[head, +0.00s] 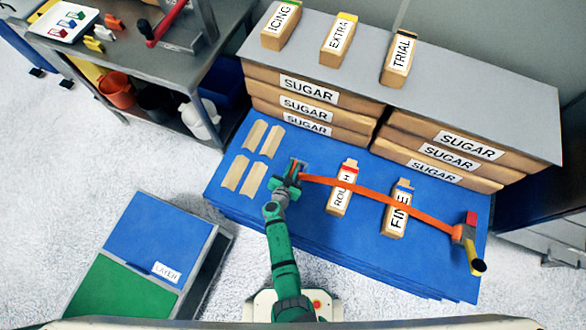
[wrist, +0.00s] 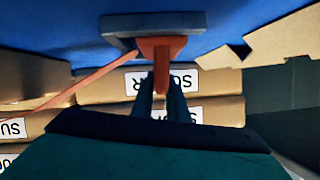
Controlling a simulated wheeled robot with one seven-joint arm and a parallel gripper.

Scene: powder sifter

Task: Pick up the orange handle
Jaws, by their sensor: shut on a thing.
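The orange handle (wrist: 163,52) shows in the wrist view, standing out from a grey block (wrist: 120,24). My gripper (wrist: 162,92) is shut on the handle, with one dark finger on each side of it. In the head view my gripper (head: 291,172) is over the left part of the blue platform (head: 340,258), and it largely hides the handle there. An orange strap (head: 390,202) runs from beside my gripper to a red and grey piece with a yellow grip (head: 466,240) at the platform's right end.
Boxes marked ROUGH (head: 341,190) and FINE (head: 397,212) stand near the strap. Several tan pieces (head: 251,178) lie left of my gripper. A blue and green LAYER bin (head: 150,240) stands lower left.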

